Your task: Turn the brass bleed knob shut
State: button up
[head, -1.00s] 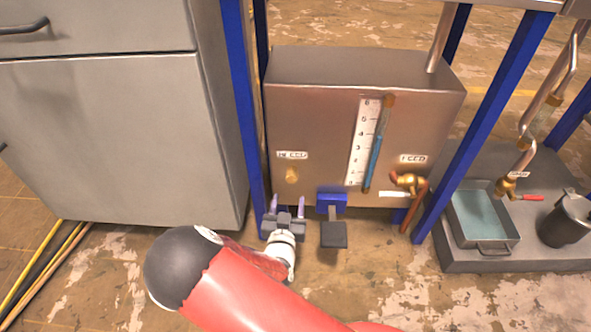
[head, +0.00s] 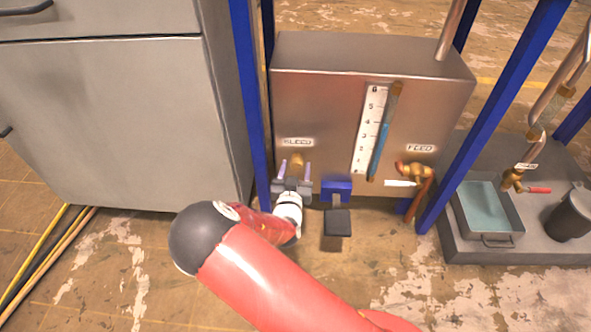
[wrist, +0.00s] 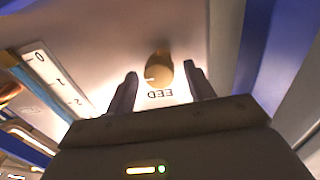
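The brass bleed knob (head: 297,160) sits on the front of the steel tank (head: 325,105), below the label BLEED (head: 298,142). In the wrist view the brass knob (wrist: 159,70) appears ahead, between the fingertips in the picture, with a small pale mark on its face. My gripper (head: 295,168) is open, its two fingers pointing at the tank front, just before the knob. In the wrist view my gripper (wrist: 160,85) shows a clear gap on both sides of the knob. I cannot tell how deep the fingers reach relative to it.
A blue bracket (head: 337,190) with a dark pedal (head: 338,222) is right of my gripper. A blue frame post (head: 252,100) stands close on the left. The sight gauge (head: 385,130) and brass feed valve (head: 416,172) are further right. A grey cabinet (head: 110,120) fills the left.

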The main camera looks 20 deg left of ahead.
jog(key=c, duration=0.9)
jog(key=shift+n, duration=0.3)
jog(key=n+b, duration=0.1)
jog(key=n, duration=0.2)
jog(key=shift+f+n, duration=0.1)
jog(key=shift+n, duration=0.3)
jog(key=n+b, duration=0.1)
jog(key=n, duration=0.3)
jog(key=shift+n, duration=0.4)
jog(key=n, duration=0.4)
jog(key=shift+n+t+y, duration=0.3)
jog(key=shift+n+y, duration=0.1)
jog(key=n, duration=0.4)
jog(key=shift+y, duration=0.3)
jog(key=shift+f+n, duration=0.1)
jog(key=shift+n, duration=0.4)
